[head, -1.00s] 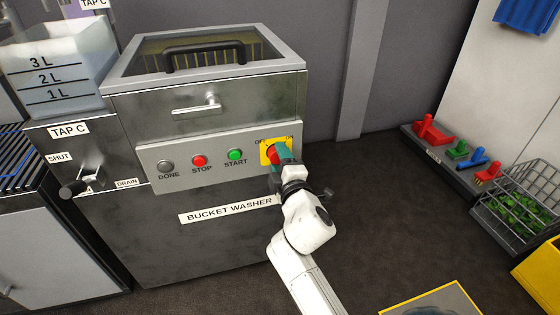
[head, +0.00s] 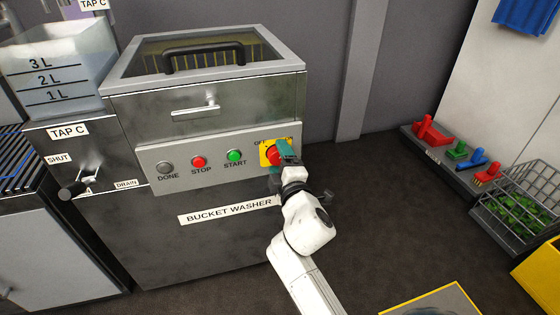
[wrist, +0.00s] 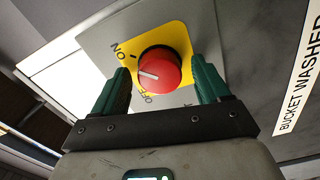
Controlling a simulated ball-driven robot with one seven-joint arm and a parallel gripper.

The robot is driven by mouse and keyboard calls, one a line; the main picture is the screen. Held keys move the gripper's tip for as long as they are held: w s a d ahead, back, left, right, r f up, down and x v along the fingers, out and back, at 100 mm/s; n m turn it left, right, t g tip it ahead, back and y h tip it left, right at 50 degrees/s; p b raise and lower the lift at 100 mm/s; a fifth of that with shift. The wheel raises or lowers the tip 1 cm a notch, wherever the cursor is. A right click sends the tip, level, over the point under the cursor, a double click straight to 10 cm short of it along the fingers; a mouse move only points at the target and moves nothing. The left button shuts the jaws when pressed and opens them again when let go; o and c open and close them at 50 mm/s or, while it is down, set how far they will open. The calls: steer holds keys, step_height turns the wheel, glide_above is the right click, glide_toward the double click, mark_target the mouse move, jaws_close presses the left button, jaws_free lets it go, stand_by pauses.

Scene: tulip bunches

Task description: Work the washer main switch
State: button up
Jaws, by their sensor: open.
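The washer main switch is a red round knob (wrist: 160,68) with a white pointer line on a yellow plate (wrist: 172,37). In the wrist view the line points left, between the ON and OFF lettering. The knob (head: 273,156) also shows at the right end of the washer panel in the head view, partly covered by my gripper (head: 284,156). In the wrist view my gripper (wrist: 163,67) is open, with one teal finger on each side of the knob. I cannot tell whether either finger touches it.
The bucket washer's panel (head: 216,180) also carries a grey DONE button (head: 167,167), a red STOP button (head: 198,162) and a green START button (head: 234,156). A drawer handle (head: 196,108) protrudes above.

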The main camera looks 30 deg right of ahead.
steer(key=p+v, duration=0.1)
steer(key=v, duration=0.9)
steer(key=shift+s, duration=0.35)
steer(key=s+d+f+m+g+h, duration=0.1)
steer(key=s+d+f+m+g, duration=0.25)
steer(key=s+f+m, duration=0.2)
steer(key=s+d+f+m+g, duration=0.3)
steer(key=s+f+m+g, duration=0.1)
steer(key=s+f+g, duration=0.15)
steer(key=s+a+f+m+g+y, duration=0.25)
steer(key=s+f+g, duration=0.2)
steer(key=s, duration=0.45)
steer(key=s+a+f+m+g+y, duration=0.1)
steer(key=s+a+f+g+y, duration=0.3)
steer(key=s, duration=0.5)
step_height(320, 180, up, 35)
steer(key=t+h+p, duration=0.1)
steer(key=p, duration=3.4)
steer(key=shift+s+p, duration=0.2)
steer(key=shift+p, duration=0.1)
steer(key=shift+d+f, duration=0.1)
steer(key=shift+d, duration=0.05)
